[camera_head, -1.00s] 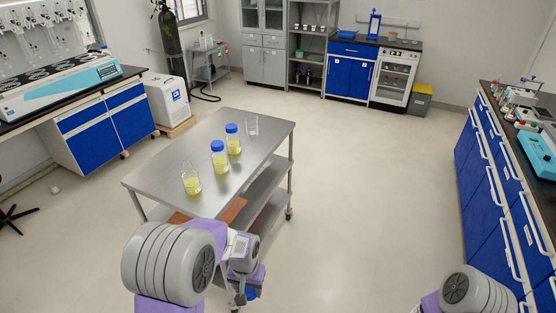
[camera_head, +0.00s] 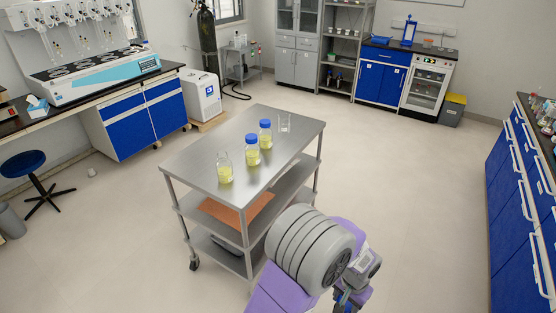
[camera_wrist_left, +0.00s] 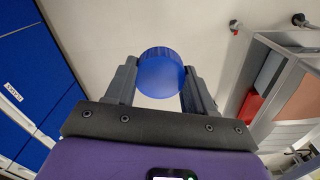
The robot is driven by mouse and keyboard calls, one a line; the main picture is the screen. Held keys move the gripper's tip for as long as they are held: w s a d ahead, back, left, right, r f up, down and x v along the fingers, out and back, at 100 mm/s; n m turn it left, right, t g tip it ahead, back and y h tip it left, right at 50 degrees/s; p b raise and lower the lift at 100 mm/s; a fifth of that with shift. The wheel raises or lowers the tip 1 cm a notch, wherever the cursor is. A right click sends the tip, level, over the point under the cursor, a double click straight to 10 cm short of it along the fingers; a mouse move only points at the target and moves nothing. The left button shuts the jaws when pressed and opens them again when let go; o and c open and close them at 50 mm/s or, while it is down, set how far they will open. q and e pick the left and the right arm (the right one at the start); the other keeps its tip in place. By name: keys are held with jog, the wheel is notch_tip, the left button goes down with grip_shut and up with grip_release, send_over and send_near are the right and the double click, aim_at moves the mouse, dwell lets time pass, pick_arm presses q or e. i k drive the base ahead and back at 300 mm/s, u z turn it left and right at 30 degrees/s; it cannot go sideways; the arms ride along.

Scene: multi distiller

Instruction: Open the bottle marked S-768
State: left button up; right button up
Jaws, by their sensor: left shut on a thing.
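My left gripper (camera_wrist_left: 160,88) is shut on a blue cap (camera_wrist_left: 160,72), seen from above between its fingers in the left wrist view. In the head view this gripper is at the bottom, right of the steel cart (camera_head: 190,165), partly cut off. On the cart stand an uncapped bottle (camera_head: 225,173) with yellow-green liquid and two similar bottles with blue caps, a middle one (camera_head: 252,155) and a far one (camera_head: 265,138). No bottle marking is readable, so I cannot tell which is S-768. My right gripper is out of view.
An empty glass beaker (camera_head: 285,122) stands at the cart's far end. A blue stool (camera_head: 23,163) and a bench with blue cabinets (camera_head: 125,130) are at the left. Blue drawers (camera_head: 515,200) line the right. The floor between cart and drawers is clear.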

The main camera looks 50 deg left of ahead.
aim_at(224, 165)
jog(key=z, duration=0.1)
jog(key=i, duration=1.75)
jog(key=u, duration=1.1)
jog(key=i, duration=0.9)
jog(key=u, duration=1.1)
